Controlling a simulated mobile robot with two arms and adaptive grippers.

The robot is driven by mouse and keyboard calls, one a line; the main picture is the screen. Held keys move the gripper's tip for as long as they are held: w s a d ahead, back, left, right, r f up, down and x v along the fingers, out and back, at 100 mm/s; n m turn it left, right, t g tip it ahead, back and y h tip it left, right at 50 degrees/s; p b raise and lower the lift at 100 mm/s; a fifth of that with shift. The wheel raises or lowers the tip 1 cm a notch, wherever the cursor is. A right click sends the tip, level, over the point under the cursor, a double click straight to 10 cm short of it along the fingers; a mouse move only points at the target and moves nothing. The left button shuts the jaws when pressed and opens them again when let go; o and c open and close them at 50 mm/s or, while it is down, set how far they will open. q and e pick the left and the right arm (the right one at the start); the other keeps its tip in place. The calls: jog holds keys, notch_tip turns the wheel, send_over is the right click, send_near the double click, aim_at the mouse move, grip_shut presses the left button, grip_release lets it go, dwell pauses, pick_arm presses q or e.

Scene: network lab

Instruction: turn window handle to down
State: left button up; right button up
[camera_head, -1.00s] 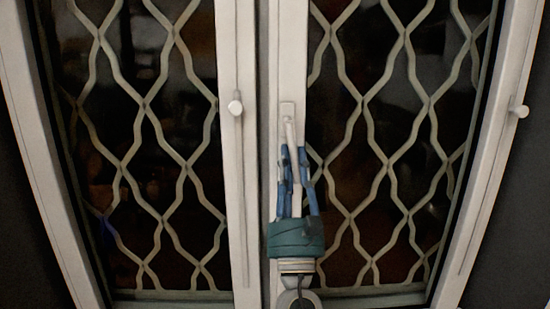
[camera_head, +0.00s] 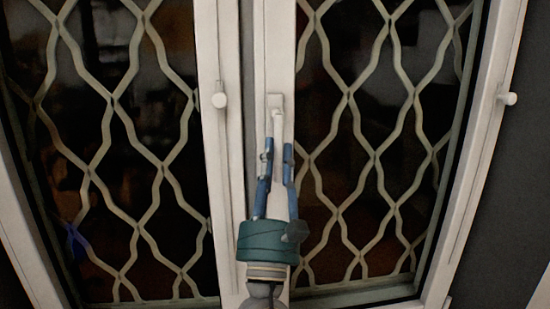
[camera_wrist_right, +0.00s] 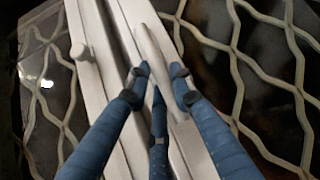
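The window handle (camera_head: 278,122) is a pale lever on a plate on the central frame of the closed window, pointing down in the head view. It also shows in the wrist view (camera_wrist_right: 148,42). My right gripper (camera_head: 277,160), with blue fingers and a green palm, reaches up from below over the lever. In the wrist view its fingertips (camera_wrist_right: 160,76) lie on both sides of the lever, close to it. The fingers look apart, and I cannot tell whether any of them touches it. They partly hide the lower lever. My left gripper is not in view.
White window frames (camera_head: 208,180) surround dark panes behind a wavy metal grille (camera_head: 350,95). A round knob (camera_head: 219,100) sits on the frame left of the handle, and another (camera_head: 508,98) on the right frame. A dark wall (camera_head: 520,200) is at the far right.

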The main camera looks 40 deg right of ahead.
jog(key=o, duration=0.3)
jog(key=shift+a, duration=0.1)
jog(key=v, duration=0.8)
dwell(0.5)
